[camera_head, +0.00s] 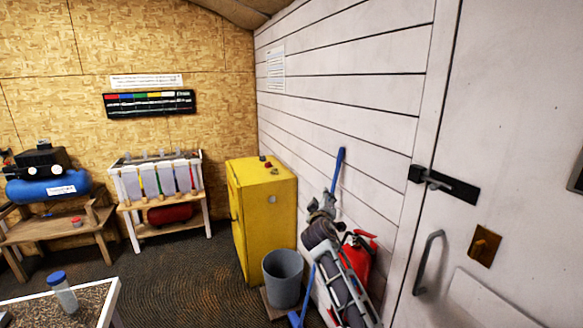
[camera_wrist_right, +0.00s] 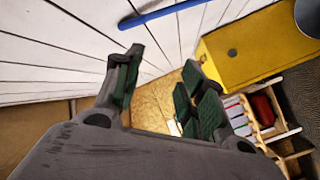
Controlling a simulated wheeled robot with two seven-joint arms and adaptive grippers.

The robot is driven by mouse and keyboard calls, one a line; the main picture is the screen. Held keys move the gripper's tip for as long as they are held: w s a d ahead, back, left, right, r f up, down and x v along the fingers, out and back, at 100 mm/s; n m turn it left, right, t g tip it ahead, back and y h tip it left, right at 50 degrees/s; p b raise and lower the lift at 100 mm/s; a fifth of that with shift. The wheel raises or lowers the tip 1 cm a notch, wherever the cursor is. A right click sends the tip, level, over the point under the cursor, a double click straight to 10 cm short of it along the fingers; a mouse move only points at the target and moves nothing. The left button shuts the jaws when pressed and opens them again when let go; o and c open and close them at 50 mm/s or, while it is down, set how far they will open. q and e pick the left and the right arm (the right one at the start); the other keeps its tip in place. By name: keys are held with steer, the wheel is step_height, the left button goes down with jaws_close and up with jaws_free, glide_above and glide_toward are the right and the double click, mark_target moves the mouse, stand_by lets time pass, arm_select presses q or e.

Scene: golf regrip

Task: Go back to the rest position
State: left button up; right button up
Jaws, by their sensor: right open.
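My right gripper (camera_head: 325,203) is raised in front of the white plank wall, between the yellow cabinet and the door. In the right wrist view my right gripper (camera_wrist_right: 163,72) shows its dark, green-padded fingers spread wide with nothing between them. A blue handle (camera_head: 339,168) stands behind it and is partly hidden by my arm; it also crosses the top of the right wrist view (camera_wrist_right: 165,12), apart from the fingers. My left gripper is not in view. No golf club is seen in either view.
A red fire extinguisher (camera_head: 361,247) is partly behind my right arm. A grey bin (camera_head: 284,280) stands before the yellow cabinet (camera_head: 268,205). A table (camera_head: 95,295) with a blue-capped bottle (camera_head: 62,291) is at lower left. The dark floor between is open.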

step_height(320, 180, down, 27)
steer(key=a+g+y, duration=0.2)
steer(key=g+y, duration=0.1)
steer(key=y, duration=0.2)
steer(key=s+d+f+m+g, duration=0.1)
steer(key=s+d+f+g, duration=0.1)
steer(key=s+f, duration=0.6)
steer(key=s+d+f+m+g, duration=0.15)
steer(key=s+f, duration=0.25)
steer(key=f, duration=0.7)
steer(key=s+d+f+m+g, duration=0.1)
steer(key=s+d+f, duration=0.2)
steer(key=s+f, duration=0.5)
steer(key=s+d+f+m+g+h, duration=0.1)
steer(key=s+d+f+g, duration=0.15)
steer(key=s+f, duration=0.8)
steer(key=s+d+f+m+g, duration=0.15)
steer(key=s+d+f, duration=0.25)
steer(key=s+f, duration=0.65)
steer(key=s+d+f+g, duration=0.2)
steer(key=s+f, duration=0.1)
steer(key=s, duration=1.4)
steer(key=s+d+f+g+h, duration=0.1)
steer(key=s+d+f+g, duration=0.1)
steer(key=s, duration=1.5)
steer(key=shift+s+d+f+n, duration=0.2)
steer(key=shift+f+n, duration=0.2)
steer(key=shift+f, duration=0.2)
steer(key=shift+g, duration=0.25)
